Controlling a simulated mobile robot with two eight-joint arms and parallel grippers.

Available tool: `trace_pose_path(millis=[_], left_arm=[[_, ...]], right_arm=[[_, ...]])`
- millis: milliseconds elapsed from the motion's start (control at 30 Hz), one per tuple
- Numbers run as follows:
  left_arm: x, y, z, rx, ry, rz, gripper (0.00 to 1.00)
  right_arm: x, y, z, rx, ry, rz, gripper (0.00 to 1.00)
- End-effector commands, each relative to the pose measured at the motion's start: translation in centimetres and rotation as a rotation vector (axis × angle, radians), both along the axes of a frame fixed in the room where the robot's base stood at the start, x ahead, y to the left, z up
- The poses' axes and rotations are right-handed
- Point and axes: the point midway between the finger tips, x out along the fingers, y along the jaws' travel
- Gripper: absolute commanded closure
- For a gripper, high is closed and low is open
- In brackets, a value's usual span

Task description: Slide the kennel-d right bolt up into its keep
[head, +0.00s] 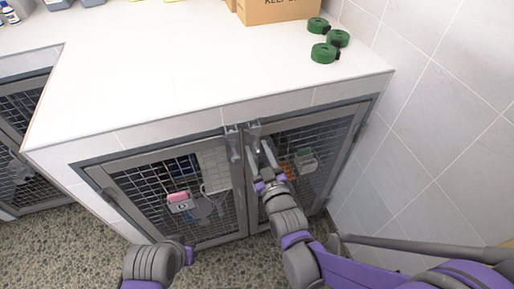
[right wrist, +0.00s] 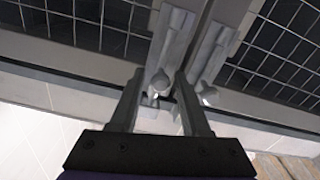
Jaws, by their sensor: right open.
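Two grey metal slide bolts stand side by side at the top where the two mesh doors meet, the left bolt (head: 234,146) and the right bolt (head: 253,133). No label for kennel-d is readable. My right gripper (head: 261,152) is open at the right bolt, its fingers pointing up toward the counter's front edge. In the right wrist view, a bolt knob (right wrist: 159,82) shows between the open fingers, close to them; contact cannot be told. The other bolt's knob (right wrist: 211,90) is just outside the right-hand finger. My left gripper is out of view; only part of that arm shows.
The white counter (head: 190,70) overhangs the doors. Green rolls (head: 323,52) and a cardboard box (head: 275,10) stand on it. A pink-and-grey item (head: 180,201) is at the left door. The tiled wall (head: 430,110) bounds the right side; the pebbled floor is below.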

Motion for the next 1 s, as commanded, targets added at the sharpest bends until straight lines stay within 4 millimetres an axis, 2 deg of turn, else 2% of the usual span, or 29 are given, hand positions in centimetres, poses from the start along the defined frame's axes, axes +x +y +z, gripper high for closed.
trace_pose_path(millis=[300,500,667,1000], left_arm=[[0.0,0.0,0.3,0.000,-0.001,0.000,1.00],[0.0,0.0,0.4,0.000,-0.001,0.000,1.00],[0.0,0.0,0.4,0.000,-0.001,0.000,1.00],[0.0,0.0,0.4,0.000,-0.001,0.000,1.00]], right_arm=[[-6.0,-2.0,0.1,0.000,0.000,0.000,0.53],[-8.6,-2.8,0.0,0.000,-0.001,0.000,0.53],[-9.3,-3.0,0.0,0.000,-0.001,0.000,0.53],[-9.3,-3.0,0.0,0.000,-0.001,0.000,0.53]])
